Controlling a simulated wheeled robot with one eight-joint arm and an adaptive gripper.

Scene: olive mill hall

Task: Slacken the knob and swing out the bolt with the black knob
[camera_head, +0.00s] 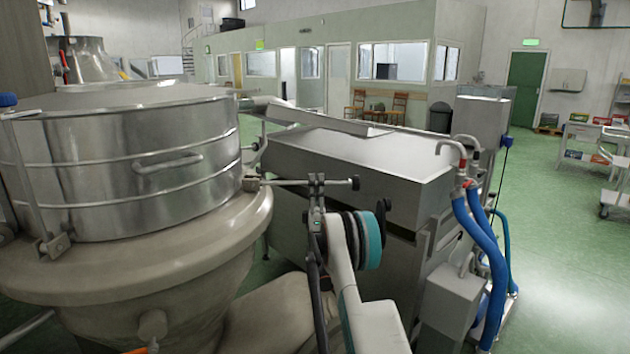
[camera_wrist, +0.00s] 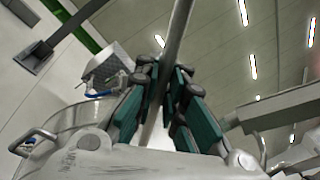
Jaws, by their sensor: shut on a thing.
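The bolt (camera_head: 285,182) with the black knob (camera_head: 355,183) sticks out sideways, about level, from its bracket (camera_head: 251,184) on the right side of the steel vessel (camera_head: 120,165). The knob is at its outer end, clear of the rim. My gripper (camera_head: 317,182) is at the rod between bracket and knob. In the wrist view my gripper (camera_wrist: 167,72) has its teal-padded fingers on either side of the grey rod (camera_wrist: 179,28), shut on it. The knob cannot be made out in the wrist view.
Another bolt with a blue knob (camera_head: 7,100) stands upright at the vessel's left. A handle (camera_head: 167,162) juts from the vessel wall. A steel machine (camera_head: 350,165) stands close behind my arm, with blue hoses (camera_head: 485,245) at its right. Green floor (camera_head: 560,230) is open farther right.

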